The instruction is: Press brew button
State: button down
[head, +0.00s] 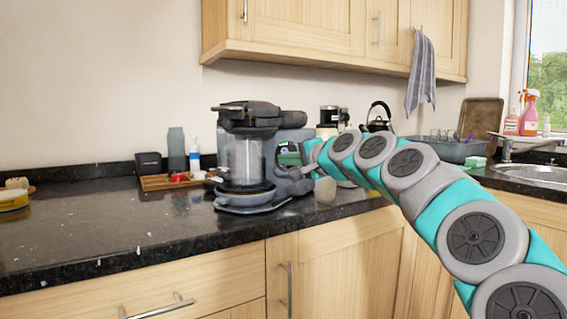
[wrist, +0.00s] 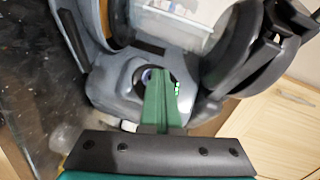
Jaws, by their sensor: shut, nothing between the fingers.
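The grey and black coffee machine (head: 248,118) stands upright on the counter in the head view, with a clear jug (head: 243,160) at its front. Its grey control face (wrist: 112,82) fills much of the wrist view. A dark round recess with a pale bluish button (wrist: 147,75) shows there, partly hidden by my fingers. A small green lit display (wrist: 177,88) is just right of them. My gripper (wrist: 161,74) is shut and empty, its green fingertips over or at the button. I cannot tell whether they touch it. In the head view my gripper (head: 308,168) is at the machine's right side.
A wooden tray (head: 160,183) with small items, a grey bottle (head: 176,149) and a black box (head: 148,163) stand left of the machine. A kettle (head: 379,117) and a sink (head: 520,171) are to the right. The front left counter (head: 110,230) is clear.

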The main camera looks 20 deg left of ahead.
jog(key=shift+s+d+r, duration=0.1)
jog(key=shift+s+r, duration=0.2)
jog(key=shift+s, duration=0.3)
jog(key=shift+r, duration=0.1)
jog(key=s, duration=0.1)
jog(key=s+r+p, duration=0.1)
jog(key=s, duration=0.1)
jog(key=s+r, duration=0.1)
jog(key=shift+s+d+r+p, duration=0.15)
jog(key=shift+d+p, duration=0.2)
jog(key=shift+p, duration=0.05)
dwell(0.4)
